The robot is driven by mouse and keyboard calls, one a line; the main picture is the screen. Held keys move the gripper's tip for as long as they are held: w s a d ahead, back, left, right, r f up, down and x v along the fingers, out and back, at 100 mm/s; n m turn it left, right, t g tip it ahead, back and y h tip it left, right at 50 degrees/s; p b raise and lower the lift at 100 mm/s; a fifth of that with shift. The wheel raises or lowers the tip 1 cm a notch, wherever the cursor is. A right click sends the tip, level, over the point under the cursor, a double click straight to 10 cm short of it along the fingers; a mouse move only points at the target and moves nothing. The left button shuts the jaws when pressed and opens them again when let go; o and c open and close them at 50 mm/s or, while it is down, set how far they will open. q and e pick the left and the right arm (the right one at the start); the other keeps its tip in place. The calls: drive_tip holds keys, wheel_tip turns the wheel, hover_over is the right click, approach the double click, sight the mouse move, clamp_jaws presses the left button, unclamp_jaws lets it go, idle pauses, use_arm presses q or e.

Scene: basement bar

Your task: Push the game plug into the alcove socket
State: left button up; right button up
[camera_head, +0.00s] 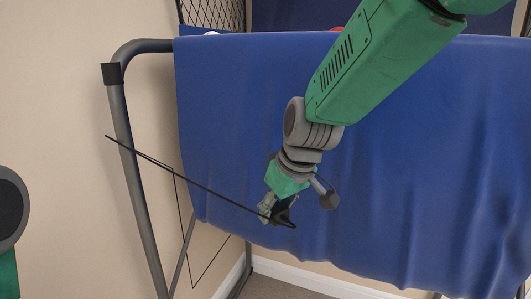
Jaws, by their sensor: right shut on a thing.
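My right gripper (275,212) hangs in front of the blue cloth and is shut on the game plug (283,214), a small black piece partly hidden by the fingers. A thin black cord (215,191) loops from the plug and stretches up and left, past the grey frame post. The alcove socket is not in view. Only a part of my left arm shows at the left edge; its gripper is out of view.
A grey tubular frame (130,155) with a bent top corner stands left of centre. A large blue cloth (410,160) hangs from it. Black netting (212,14) is at the top. A beige wall (60,80) and white baseboard (300,283) lie behind.

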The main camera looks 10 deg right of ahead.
use_arm(q)
wheel_tip(320, 180, down, 7)
drive_tip(key=b, duration=0.5)
drive_tip(key=shift+d+b, duration=0.15)
drive_tip(key=shift+b, duration=0.2)
use_arm(e)
drive_tip(key=s+d+f+m, duration=0.2)
drive_tip(key=s+d+f, duration=0.1)
drive_tip(key=f, duration=0.3)
drive_tip(key=s+d+f+m+h, duration=0.1)
drive_tip(key=s+d+f, duration=0.3)
drive_tip(key=f, duration=0.2)
drive_tip(key=s+d+f+m+h, duration=0.1)
drive_tip(key=s+d+f+m, duration=0.1)
drive_tip(key=s+d+f, duration=0.2)
wheel_tip(320, 180, down, 3)
drive_tip(key=shift+d+r+m+t, duration=0.1)
drive_tip(key=shift+d+m+t, duration=0.05)
drive_tip(key=shift+m+t, duration=0.15)
